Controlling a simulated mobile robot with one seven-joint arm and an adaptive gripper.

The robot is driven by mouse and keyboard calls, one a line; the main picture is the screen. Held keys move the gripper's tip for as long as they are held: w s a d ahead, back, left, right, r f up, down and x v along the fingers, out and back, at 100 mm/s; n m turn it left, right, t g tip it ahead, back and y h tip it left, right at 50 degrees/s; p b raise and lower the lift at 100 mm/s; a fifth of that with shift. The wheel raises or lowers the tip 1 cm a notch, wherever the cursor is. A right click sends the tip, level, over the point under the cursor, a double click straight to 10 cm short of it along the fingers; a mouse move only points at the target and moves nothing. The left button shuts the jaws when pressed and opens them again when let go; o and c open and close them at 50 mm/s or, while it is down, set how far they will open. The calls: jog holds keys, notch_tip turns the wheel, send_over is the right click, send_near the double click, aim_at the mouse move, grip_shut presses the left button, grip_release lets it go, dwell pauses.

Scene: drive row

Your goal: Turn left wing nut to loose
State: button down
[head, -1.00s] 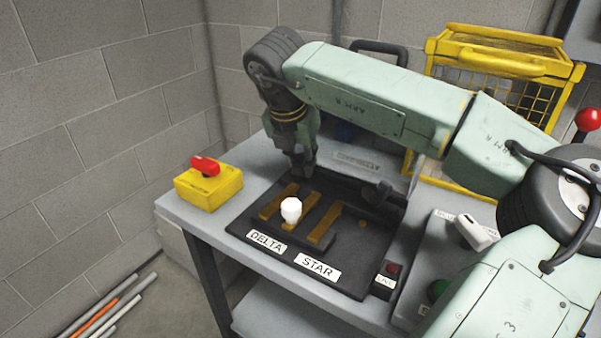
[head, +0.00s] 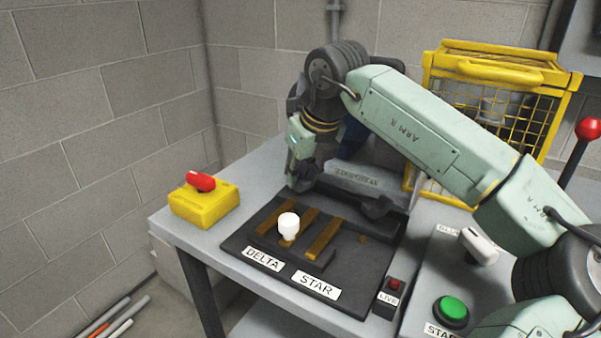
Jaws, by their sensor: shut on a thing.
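My gripper (head: 297,184) points down at the back left of the black terminal board (head: 237,243), by the left end of a grey labelled bar (head: 353,178). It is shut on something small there. I take this to be the left wing nut, but the fingers and wrist hide it, so its angle cannot be told. My arm passes over the right part of the bench behind the board. Brass strips (head: 325,240) lie on the board, with a white knob (head: 288,224) on one. DELTA (head: 263,259) and STAR (head: 316,285) labels sit at the front.
A yellow box with a red switch (head: 202,200) stands left of the board. A LIVE lamp (head: 394,285), a green START button (head: 451,311) and a white-handled switch (head: 478,246) are at the right. A yellow cage (head: 495,90) and a red-knobbed lever (head: 589,129) stand behind.

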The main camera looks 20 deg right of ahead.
jog(key=n+y, duration=0.1)
jog(key=n, duration=0.1)
jog(key=n+p, duration=0.1)
jog(key=n, duration=0.2)
jog(key=shift+d+g+y+p, duration=0.1)
jog(key=shift+g+y+p, duration=0.2)
jog(key=shift+g+y, duration=0.1)
dwell(0.3)
jog(key=c, duration=1.4)
grip_release()
jog(key=shift+c, duration=0.2)
jog(key=v, duration=1.2)
jog(key=shift+w, duration=0.1)
